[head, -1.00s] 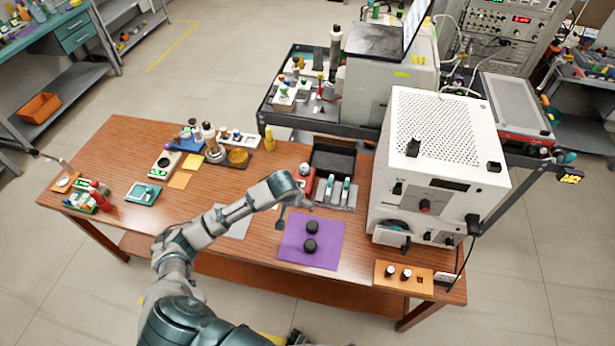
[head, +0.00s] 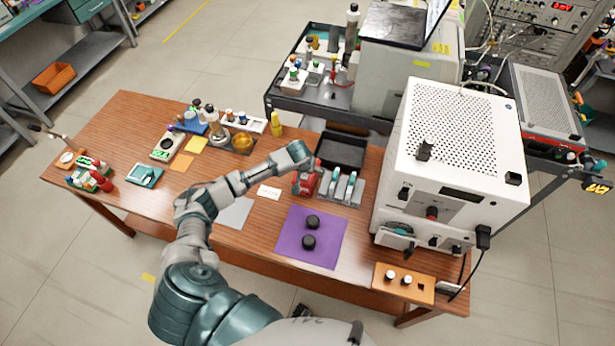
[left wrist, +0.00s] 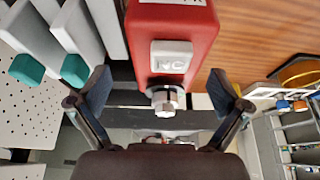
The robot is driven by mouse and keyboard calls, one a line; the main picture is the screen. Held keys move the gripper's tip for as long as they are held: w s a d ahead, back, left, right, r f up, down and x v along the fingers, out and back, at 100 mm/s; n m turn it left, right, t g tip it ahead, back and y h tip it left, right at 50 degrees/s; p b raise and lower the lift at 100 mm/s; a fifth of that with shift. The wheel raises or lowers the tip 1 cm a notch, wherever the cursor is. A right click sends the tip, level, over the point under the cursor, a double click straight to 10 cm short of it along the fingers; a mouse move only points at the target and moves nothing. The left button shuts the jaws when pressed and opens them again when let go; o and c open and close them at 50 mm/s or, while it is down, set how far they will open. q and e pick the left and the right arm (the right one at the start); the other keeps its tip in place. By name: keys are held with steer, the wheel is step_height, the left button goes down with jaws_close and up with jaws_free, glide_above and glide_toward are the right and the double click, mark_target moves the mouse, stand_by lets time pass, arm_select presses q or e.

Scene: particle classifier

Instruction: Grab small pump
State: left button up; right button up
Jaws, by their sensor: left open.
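The small pump looks to be the red boxy device (head: 314,178) on the wooden table, left of the teal-and-white tools. In the left wrist view the red body (left wrist: 185,25) fills the top middle, with a grey label plate and a silver fitting pointing toward my palm. My left gripper (left wrist: 160,95) is open, with one dark finger on each side of the silver fitting. Gaps show between fingers and pump. In the head view my left forearm reaches to the pump's left side and partly covers it. My right gripper is in neither view.
Teal-and-white tools (head: 343,187) stand close to the pump's right. A black tray (head: 341,150) lies behind, and a large white instrument (head: 450,160) stands farther right. A purple mat (head: 290,244) with two black knobs is in front. A small white card (head: 269,192) lies left.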

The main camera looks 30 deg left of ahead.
arm_select(q)
steer(key=shift+w+a+f, duration=0.1)
steer(key=shift+a+f, duration=0.05)
steer(key=shift+f, duration=0.35)
steer(key=x, duration=0.4)
steer(key=shift+w+a+f+b, duration=0.2)
steer(key=shift+a+f+b, duration=0.15)
steer(key=shift+a, duration=0.1)
steer(key=shift+s+d+r, duration=0.1)
steer(key=shift+c, duration=0.8)
steer(key=c, duration=0.4)
steer(key=shift+r, duration=0.1)
steer(key=c, duration=1.1)
